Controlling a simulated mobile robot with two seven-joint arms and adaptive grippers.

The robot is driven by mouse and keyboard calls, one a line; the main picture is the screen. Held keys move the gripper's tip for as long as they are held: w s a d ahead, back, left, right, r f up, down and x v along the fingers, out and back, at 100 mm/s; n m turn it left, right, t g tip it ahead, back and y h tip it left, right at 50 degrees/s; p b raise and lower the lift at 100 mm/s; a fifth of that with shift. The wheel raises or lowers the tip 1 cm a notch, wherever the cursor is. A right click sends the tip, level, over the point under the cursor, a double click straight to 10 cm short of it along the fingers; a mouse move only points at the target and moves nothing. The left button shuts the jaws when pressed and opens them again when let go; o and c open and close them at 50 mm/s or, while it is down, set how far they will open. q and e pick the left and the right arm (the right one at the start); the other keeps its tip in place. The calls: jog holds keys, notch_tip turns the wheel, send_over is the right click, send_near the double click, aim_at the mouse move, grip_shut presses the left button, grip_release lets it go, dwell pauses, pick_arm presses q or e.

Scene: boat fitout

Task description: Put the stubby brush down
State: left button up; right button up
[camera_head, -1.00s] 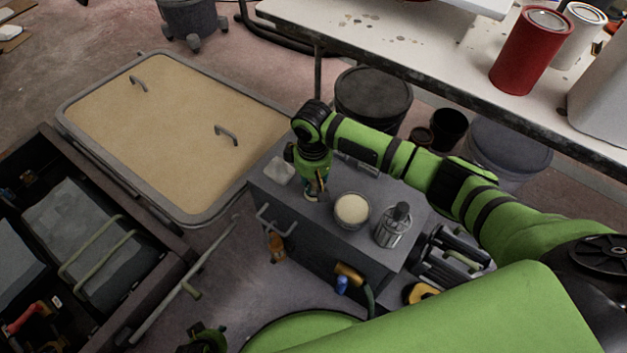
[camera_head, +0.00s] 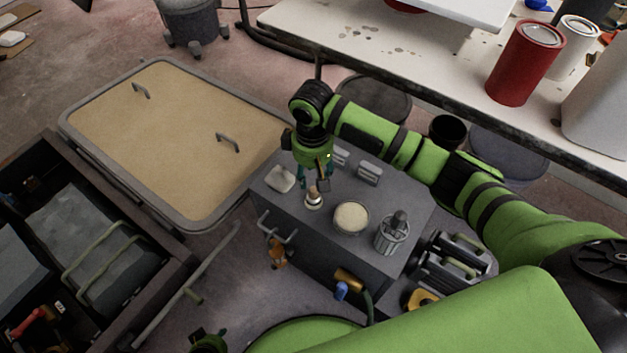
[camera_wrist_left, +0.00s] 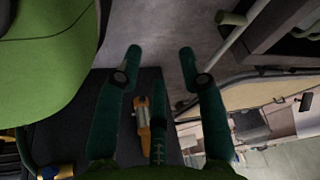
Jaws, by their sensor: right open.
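The stubby brush (camera_head: 313,199), with a brown top and a pale lower end, stands upright on top of the grey cabinet (camera_head: 300,212). My right gripper (camera_head: 314,181) is just above it, open, with its fingers around or beside the brush's top; I cannot tell whether they touch it. My left gripper is low at the picture's bottom left (camera_head: 210,343). In the left wrist view, its fingers (camera_wrist_left: 160,58) are spread apart with nothing between the tips.
A bowl of pale material (camera_head: 351,217), a metal canister (camera_head: 392,233) and a pale block (camera_head: 280,178) share the cabinet top. An orange-handled tool (camera_head: 277,254) hangs on the cabinet's side. A white bench (camera_head: 430,75) with a red can (camera_head: 525,62) stands behind.

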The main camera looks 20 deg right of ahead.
aim_at(313, 190)
notch_tip(313, 190, up, 4)
jog(key=shift+r+p, duration=0.2)
jog(key=shift+p, duration=0.1)
dwell(0.4)
